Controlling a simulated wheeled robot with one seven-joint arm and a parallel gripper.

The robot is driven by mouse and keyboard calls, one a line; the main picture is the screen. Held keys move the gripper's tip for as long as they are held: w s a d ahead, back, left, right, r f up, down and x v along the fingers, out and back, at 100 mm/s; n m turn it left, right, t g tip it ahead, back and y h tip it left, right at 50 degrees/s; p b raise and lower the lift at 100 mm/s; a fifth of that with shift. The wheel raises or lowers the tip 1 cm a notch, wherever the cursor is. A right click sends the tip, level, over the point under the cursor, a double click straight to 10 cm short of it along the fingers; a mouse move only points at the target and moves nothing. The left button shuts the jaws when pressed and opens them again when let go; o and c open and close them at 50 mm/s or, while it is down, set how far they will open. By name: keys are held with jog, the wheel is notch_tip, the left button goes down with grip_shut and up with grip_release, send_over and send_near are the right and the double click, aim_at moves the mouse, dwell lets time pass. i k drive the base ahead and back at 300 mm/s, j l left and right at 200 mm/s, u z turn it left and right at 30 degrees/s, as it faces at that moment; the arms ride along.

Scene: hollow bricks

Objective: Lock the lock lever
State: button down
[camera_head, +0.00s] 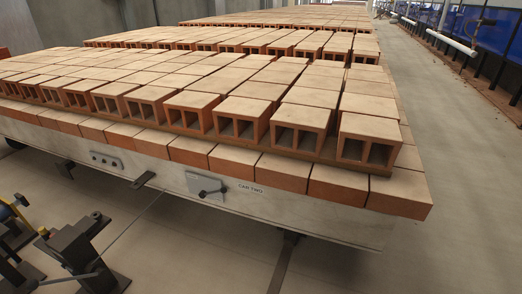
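A small grey plate (198,182) is fixed to the pale side beam of the brick car (300,214), left of the label "CAR TWO". A dark lever (213,191) sits on this plate. Its arm points to the right, close to level with the beam. I take it to be the lock lever; whether its latch is engaged is too small to tell. My gripper is not recognisable in this view, so its place and opening do not show.
Rows of hollow bricks (240,118) cover the car. Another small plate (106,161) is further left on the beam. Dark floor-mounted machinery (80,245) stands at the lower left, with a yellow and blue part (12,208). Open floor (450,200) lies right of the car.

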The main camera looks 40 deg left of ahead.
aim_at(202, 195)
jog(key=i+j+u, duration=0.1)
jog(key=i+u, duration=0.95)
jog(key=u, duration=0.15)
jog(key=i+l+u, duration=0.25)
jog(key=u, duration=0.15)
jog(key=i+l+u, duration=0.4)
jog(key=i+u, duration=0.4)
jog(key=i+l+u, duration=0.25)
jog(key=i+u, duration=0.15)
jog(key=k+j, duration=0.1)
